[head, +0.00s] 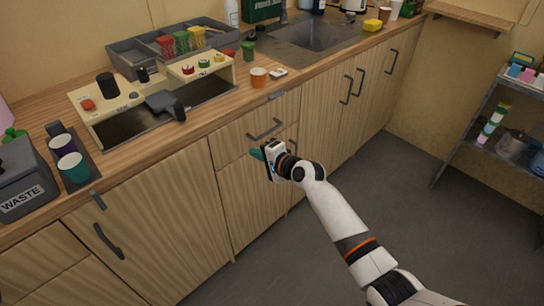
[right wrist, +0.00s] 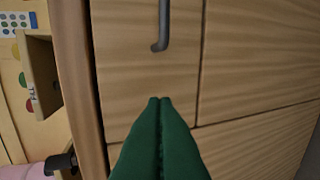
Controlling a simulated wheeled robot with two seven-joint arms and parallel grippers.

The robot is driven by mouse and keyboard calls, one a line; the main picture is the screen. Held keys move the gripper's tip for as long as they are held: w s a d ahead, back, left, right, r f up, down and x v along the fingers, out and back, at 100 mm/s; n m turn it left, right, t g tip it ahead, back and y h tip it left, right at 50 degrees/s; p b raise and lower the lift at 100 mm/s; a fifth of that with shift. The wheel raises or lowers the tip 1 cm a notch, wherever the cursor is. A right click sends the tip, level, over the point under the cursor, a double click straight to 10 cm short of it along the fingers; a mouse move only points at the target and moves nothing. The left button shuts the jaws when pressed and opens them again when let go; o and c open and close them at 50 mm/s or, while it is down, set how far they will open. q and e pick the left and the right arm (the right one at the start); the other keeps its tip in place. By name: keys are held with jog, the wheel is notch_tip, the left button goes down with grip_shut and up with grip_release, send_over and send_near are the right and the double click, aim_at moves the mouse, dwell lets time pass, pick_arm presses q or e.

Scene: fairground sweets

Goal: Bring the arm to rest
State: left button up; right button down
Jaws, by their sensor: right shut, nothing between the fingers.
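My right arm comes in from the lower right of the head view. My right gripper (head: 257,154) is in front of the cabinet, below the counter edge, near a drawer with a dark handle (head: 264,130). In the right wrist view its green fingers (right wrist: 160,105) are pressed together with nothing between them. The drawer handle (right wrist: 162,25) shows above the fingertips there, apart from them. My left gripper is in neither view.
The wooden counter (head: 228,120) holds a cream unit (head: 160,90), a waste bin (head: 22,180), a grey divided tray (head: 130,55), an orange cup (head: 259,77) and a sink (head: 315,35). A metal shelf (head: 475,125) stands at the right. The floor (head: 370,200) between is clear.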

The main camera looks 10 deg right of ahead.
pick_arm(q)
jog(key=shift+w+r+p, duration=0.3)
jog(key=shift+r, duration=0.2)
pick_arm(e)
jog(key=v, duration=0.6)
jog(key=shift+w+f, duration=0.1)
